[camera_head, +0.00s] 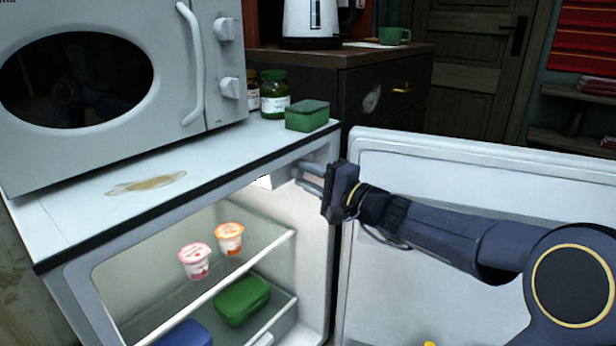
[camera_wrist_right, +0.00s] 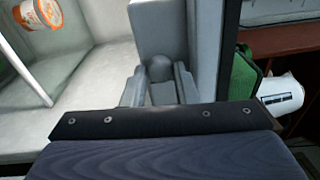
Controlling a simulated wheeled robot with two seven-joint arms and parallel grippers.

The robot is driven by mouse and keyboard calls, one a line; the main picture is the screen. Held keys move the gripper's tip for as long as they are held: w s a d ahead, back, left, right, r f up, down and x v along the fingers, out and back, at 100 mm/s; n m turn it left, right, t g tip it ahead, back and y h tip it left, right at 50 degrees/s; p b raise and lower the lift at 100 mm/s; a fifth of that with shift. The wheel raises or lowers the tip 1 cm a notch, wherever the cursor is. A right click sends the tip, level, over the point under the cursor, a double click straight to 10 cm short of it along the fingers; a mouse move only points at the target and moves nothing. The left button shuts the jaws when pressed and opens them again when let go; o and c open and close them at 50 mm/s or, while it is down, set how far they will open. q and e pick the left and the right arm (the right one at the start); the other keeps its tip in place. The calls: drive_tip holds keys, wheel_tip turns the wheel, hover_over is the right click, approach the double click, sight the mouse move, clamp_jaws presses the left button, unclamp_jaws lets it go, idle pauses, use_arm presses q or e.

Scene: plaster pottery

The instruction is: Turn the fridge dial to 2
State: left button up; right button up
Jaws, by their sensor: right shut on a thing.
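The small fridge (camera_head: 190,182) stands open, with its door (camera_head: 480,165) swung to the right. A pale dial housing (camera_head: 264,181) sits at the upper right inside the fridge. My right gripper (camera_head: 305,173) reaches in at that housing. In the right wrist view, the rounded grey dial (camera_wrist_right: 160,70) sits between the two fingers of my right gripper (camera_wrist_right: 160,88), which are shut on it. The dial's numbers are not visible, so its setting cannot be read. My left gripper is in neither view.
A microwave (camera_head: 120,80), jars (camera_head: 275,93) and a green sponge (camera_head: 307,116) stand on the fridge top. Two yogurt cups (camera_head: 195,261) (camera_head: 229,239) and a green container (camera_head: 242,299) are on shelves inside. The open door stands close beside my right arm.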

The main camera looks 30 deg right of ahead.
drive_tip(key=o, duration=1)
